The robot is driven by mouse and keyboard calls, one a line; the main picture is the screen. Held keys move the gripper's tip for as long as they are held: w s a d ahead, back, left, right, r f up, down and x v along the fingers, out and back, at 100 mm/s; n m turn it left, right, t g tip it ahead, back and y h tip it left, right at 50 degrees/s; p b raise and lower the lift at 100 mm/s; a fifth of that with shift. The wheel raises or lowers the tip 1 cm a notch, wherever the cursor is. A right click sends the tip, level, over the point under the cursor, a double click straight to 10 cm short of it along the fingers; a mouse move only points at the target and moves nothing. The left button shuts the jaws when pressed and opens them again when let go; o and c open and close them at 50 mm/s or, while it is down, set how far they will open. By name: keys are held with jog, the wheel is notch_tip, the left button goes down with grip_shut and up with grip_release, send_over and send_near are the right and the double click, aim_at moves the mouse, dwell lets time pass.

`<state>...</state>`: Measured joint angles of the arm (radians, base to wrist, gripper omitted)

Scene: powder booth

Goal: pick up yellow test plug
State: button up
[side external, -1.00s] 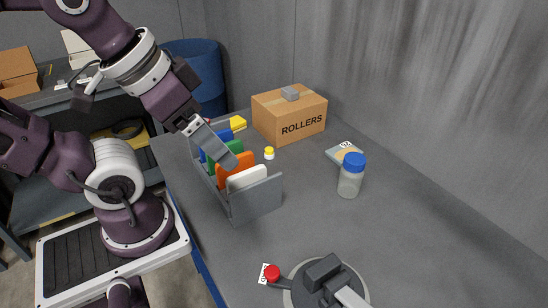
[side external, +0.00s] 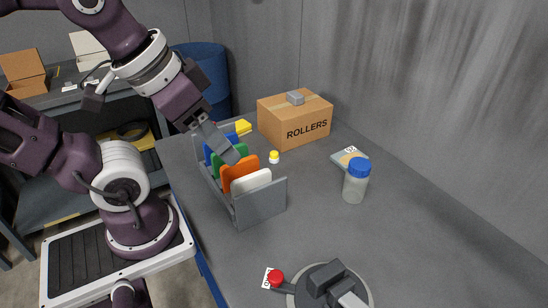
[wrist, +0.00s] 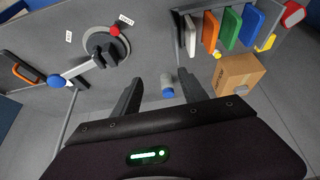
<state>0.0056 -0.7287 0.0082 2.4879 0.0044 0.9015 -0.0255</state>
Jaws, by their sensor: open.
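A small white piece with a yellow top (side external: 274,157) stands upright on the grey table, right of the rack and in front of the carton; it looks like the yellow test plug. In the wrist view it is a small yellow spot (wrist: 217,55) beside the rack. A larger yellow object (side external: 242,127) lies behind the rack and also shows in the wrist view (wrist: 266,43). My gripper (side external: 233,155) is above the rack, left of the small piece and apart from it. In the wrist view my gripper (wrist: 160,88) has its fingers spread, with nothing held.
A grey rack (side external: 262,204) holds white, orange, green and blue panels under my gripper. A ROLLERS carton (side external: 300,125) stands behind. A blue-capped bottle (side external: 356,184) and a round fixture (side external: 325,285) with a red knob stand on the table.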

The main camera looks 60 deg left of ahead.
jog(key=w+a+n+g, duration=0.2)
jog(key=w+n, duration=0.2)
jog(key=w, duration=0.2)
jog(key=n+g+y, duration=0.6)
jog(key=n+y, duration=0.7)
jog(key=n, duration=0.3)
send_near(276, 154)
jog(key=x, duration=0.3)
jog(key=shift+a, duration=0.45)
jog(key=x, duration=0.6)
jog(key=shift+s+a+f, duration=0.15)
jog(key=shift+f, duration=0.1)
jog(key=shift+a+f, duration=0.15)
jog(key=shift+a, duration=0.1)
grip_shut()
